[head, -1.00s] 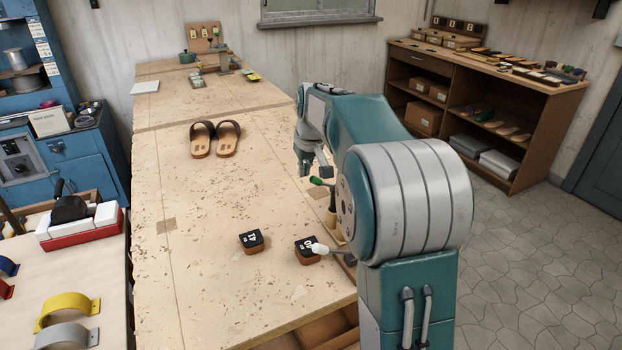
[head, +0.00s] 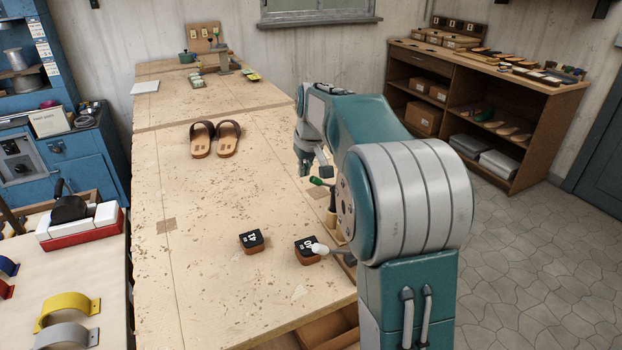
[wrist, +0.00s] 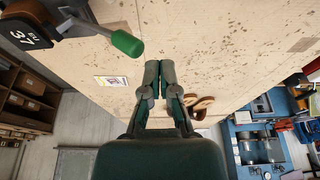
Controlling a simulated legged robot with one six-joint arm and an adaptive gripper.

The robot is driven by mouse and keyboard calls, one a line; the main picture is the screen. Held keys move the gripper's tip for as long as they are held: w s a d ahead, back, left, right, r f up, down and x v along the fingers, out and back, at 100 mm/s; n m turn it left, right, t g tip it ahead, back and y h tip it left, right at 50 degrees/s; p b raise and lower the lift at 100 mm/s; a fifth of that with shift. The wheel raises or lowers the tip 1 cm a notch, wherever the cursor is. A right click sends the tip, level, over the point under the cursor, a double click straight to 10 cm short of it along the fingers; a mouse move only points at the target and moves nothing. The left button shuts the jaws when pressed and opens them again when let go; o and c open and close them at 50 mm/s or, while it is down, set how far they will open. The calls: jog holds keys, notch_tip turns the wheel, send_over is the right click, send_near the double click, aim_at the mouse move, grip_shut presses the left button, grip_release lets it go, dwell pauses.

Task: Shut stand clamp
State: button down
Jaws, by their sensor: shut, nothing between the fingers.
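The clamp's lever with a green knob (wrist: 127,42) juts out from a dark stand at the upper left of the wrist view. A black block marked 37 (wrist: 27,35) sits beside the stand. In the head view the green knob (head: 317,181) shows just below my gripper (head: 312,165), and my arm hides most of the stand. My gripper (wrist: 160,78) is shut and empty, with its fingers to the right of the knob and apart from it in the wrist view. I cannot tell how far the clamp is closed.
A pair of brown sandals (head: 215,139) lies on the workbench (head: 200,215). Two black-topped blocks, one (head: 251,241) left of the other (head: 307,249), stand near its front. A small card (wrist: 111,81) lies near the knob. The bench's middle is clear.

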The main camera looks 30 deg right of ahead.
jog(key=shift+f, duration=2.3)
jog(key=shift+d, duration=0.1)
